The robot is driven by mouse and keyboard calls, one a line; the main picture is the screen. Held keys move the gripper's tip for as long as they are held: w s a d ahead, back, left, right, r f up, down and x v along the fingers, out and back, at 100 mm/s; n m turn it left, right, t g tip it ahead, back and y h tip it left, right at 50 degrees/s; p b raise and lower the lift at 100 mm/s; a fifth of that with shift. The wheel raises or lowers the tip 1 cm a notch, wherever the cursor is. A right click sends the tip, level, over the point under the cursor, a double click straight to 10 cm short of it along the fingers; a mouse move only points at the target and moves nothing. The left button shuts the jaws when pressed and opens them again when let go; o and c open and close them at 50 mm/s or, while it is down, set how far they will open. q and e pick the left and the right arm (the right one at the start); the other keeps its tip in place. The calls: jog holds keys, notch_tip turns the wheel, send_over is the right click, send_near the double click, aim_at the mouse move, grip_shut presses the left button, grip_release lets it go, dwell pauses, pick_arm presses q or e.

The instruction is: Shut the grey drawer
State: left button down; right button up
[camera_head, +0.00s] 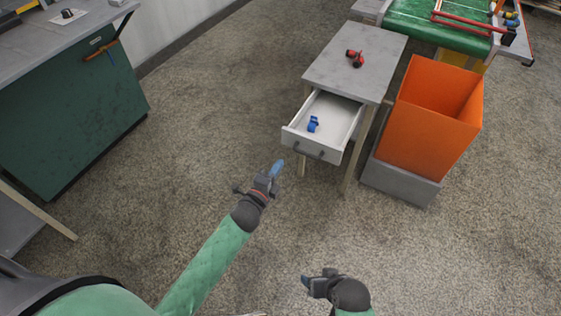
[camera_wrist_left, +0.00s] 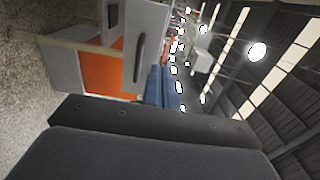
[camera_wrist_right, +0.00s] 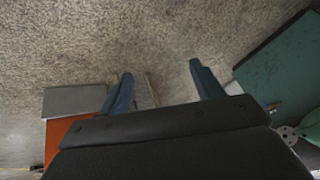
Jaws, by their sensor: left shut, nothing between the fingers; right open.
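The grey drawer (camera_head: 309,141) is pulled out of a small grey table (camera_head: 358,68). Its front has a dark handle (camera_head: 309,152), and a blue item (camera_head: 313,124) lies inside it. In the left wrist view the drawer front (camera_wrist_left: 150,40) shows close ahead with its dark handle (camera_wrist_left: 139,58). My left gripper (camera_head: 276,169) is shut and empty, a little in front of the drawer front and to its lower left in the head view. It looks apart from the drawer. My right gripper (camera_wrist_right: 160,92) is open and empty, low over the floor; in the head view it is farther from the drawer.
An orange bin (camera_head: 428,115) on a grey base (camera_head: 400,182) stands right of the table. A red item (camera_head: 355,58) lies on the tabletop. A green conveyor (camera_head: 440,25) is behind. A dark green cabinet (camera_head: 70,125) stands at left. The floor between is clear.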

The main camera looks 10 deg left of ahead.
pick_arm(q)
jog(key=p, duration=0.2)
send_near(299, 135)
jog(key=x, duration=0.5)
jog(key=shift+w, duration=0.15)
jog(key=shift+x, duration=0.8)
pick_arm(e)
notch_tip(299, 135, up, 7)
jog(key=s+d+g, duration=0.1)
jog(key=shift+s+r, duration=0.15)
jog(key=shift+r, duration=0.05)
pick_arm(q)
jog(key=shift+w+d, duration=0.1)
jog(key=shift+w, duration=0.05)
jog(key=x, duration=0.3)
jog(key=shift+w+b, duration=0.35)
jog(key=shift+b, duration=0.05)
jog(key=b+x, duration=0.1)
jog(key=x, duration=0.5)
jog(key=shift+w+d+f, duration=0.15)
jog(key=b+x, duration=0.3)
jog(key=x, duration=0.9)
pick_arm(e)
notch_tip(299, 135, down, 20)
jog(key=w+a+t, duration=0.1)
jog(key=t, duration=0.1)
jog(key=shift+w+a+f, duration=0.2)
jog(key=shift+w+a, duration=0.1)
jog(key=shift+s+r, duration=0.1)
